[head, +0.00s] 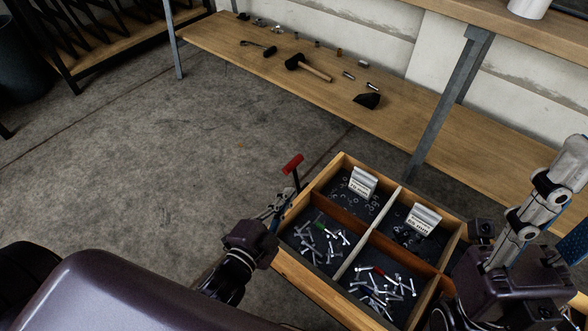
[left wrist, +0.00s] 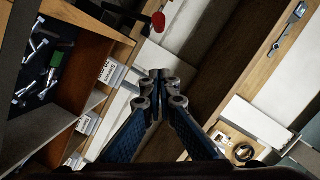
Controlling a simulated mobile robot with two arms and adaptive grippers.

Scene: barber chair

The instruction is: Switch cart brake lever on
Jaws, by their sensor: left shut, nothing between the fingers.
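The cart's brake lever (head: 292,164) is a dark rod with a red grip, standing up at the left corner of the wooden cart tray (head: 320,295). In the left wrist view its red grip (left wrist: 158,20) shows at the top, beyond my fingertips. My left gripper (head: 279,200) is beside the tray's left edge, just below the lever in the picture. In the left wrist view my left gripper (left wrist: 161,80) has its fingers together and empty. The head view does not make clear whether it touches the lever. My right gripper (head: 545,195) shows partly at the right edge.
The tray has compartments with bolts (head: 375,290), small nuts (head: 365,200) and label cards (head: 424,220). A low wooden shelf (head: 230,48) behind holds a mallet (head: 310,68) and small parts. A grey shelf leg (head: 450,100) stands behind the tray. Open floor lies left.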

